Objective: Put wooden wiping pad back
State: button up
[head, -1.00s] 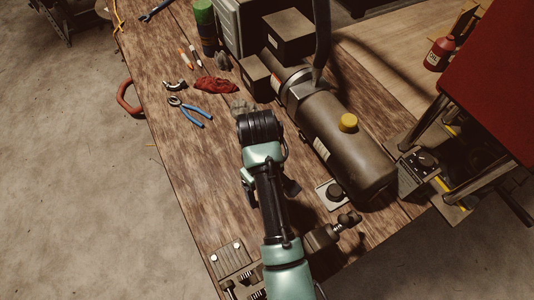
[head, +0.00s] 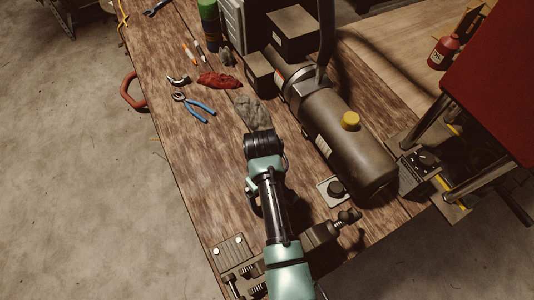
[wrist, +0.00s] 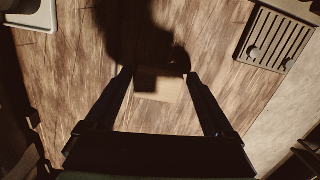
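A small flat light-wood block, which looks like the wiping pad (wrist: 170,90), lies on the bench top in the wrist view, partly in shadow. My gripper (wrist: 158,76) is open, its two dark fingers on either side of the pad in that view. I see a gap between each fingertip and the pad, and cannot tell how far above it the fingertips are. In the head view the pad is hidden by my arm, and the fingers do not show clearly.
A grey rag (head: 253,113) lies just beyond my wrist. A large dark cylinder (head: 340,140) with a yellow cap lies to the right. Pliers (head: 195,106) and a red cloth (head: 219,81) lie to the left. A bolted ribbed plate (wrist: 275,40) is at the bench edge.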

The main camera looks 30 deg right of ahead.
jog(key=shift+o, duration=0.5)
notch_tip(320, 180, up, 12)
jog(key=w+p, duration=0.1)
jog(key=p, duration=0.2)
jog(key=shift+r, duration=0.2)
